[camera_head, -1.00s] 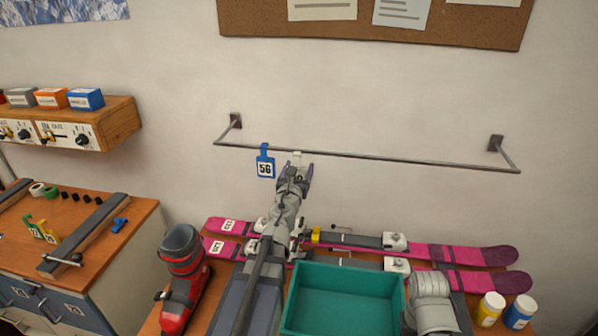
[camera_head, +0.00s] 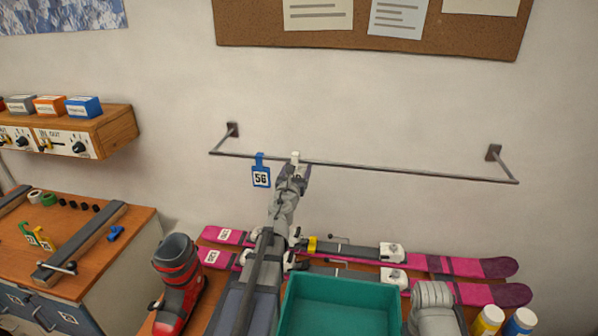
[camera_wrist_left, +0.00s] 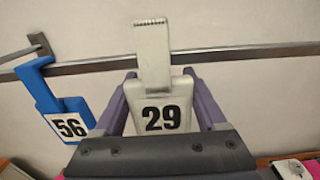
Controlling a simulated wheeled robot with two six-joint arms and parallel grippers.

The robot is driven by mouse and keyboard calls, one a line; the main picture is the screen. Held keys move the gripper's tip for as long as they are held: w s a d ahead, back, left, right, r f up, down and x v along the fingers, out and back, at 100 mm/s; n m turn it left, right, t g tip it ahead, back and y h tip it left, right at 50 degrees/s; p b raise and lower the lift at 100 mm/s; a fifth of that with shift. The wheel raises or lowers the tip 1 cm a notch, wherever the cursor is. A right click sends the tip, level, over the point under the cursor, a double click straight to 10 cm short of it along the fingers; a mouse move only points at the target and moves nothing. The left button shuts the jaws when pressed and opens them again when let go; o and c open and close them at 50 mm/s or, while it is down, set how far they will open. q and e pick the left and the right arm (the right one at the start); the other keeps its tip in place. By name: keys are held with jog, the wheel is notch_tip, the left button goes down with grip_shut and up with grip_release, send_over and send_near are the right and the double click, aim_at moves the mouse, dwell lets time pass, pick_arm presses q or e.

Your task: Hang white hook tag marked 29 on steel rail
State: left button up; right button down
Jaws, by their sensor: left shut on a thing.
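The white hook tag marked 29 (camera_wrist_left: 160,112) is between the purple fingers of my left gripper (camera_wrist_left: 165,100), which is shut on it. Its hook top (camera_wrist_left: 152,45) rises above the steel rail (camera_wrist_left: 235,56) and overlaps it in the left wrist view. I cannot tell whether the hook is over the rail or only in front of it. In the head view the tag's white top (camera_head: 295,157) shows just above the rail (camera_head: 400,170); the wrist of my left gripper (camera_head: 293,174) hides the rest. My right gripper is not in view.
A blue tag marked 56 (camera_head: 261,177) hangs on the rail just left of my gripper; it is close in the left wrist view (camera_wrist_left: 62,115). The rail is bare to the right. Below are pink skis (camera_head: 460,266), a green bin (camera_head: 345,310) and a red boot (camera_head: 178,280).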

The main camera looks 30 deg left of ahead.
pick_arm(q)
jog(key=shift+w+a+f+b, duration=0.15)
jog(key=shift+w+f+b, duration=0.5)
jog(key=shift+f+b, duration=0.3)
jog(key=o, duration=1.3)
jog(key=shift+c, duration=0.2)
